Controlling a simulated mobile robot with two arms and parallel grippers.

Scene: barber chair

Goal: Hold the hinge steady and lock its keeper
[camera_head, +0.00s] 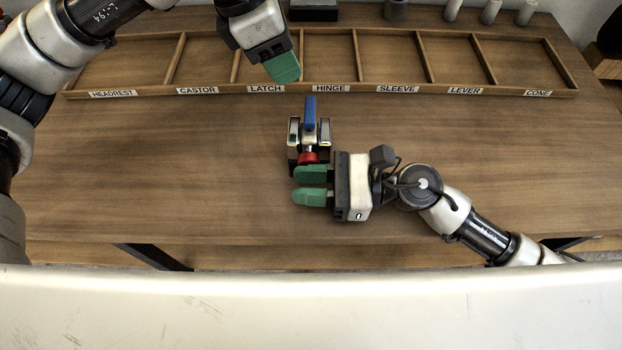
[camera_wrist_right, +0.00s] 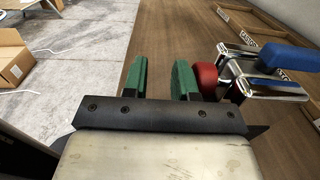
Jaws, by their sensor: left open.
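The hinge (camera_head: 323,132) stands on the table, a dark and chrome piece with a blue lever (camera_head: 310,113) pointing to the far side and a red knob (camera_head: 308,157) on its near side. Which part is the keeper I cannot tell. My right gripper (camera_head: 309,186) is open beside the near end of the hinge, its green fingers apart. In the right wrist view the hinge (camera_wrist_right: 268,88) and its red knob (camera_wrist_right: 207,78) lie right of both fingers, with nothing between them. My left gripper (camera_head: 284,68) is open and empty, above and beyond the hinge, over the LATCH compartment's front.
A wooden tray (camera_head: 340,88) with labelled compartments spans the back of the table; those in view look empty. Several grey cylinders (camera_head: 490,12) and a dark box (camera_head: 313,10) stand behind it.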

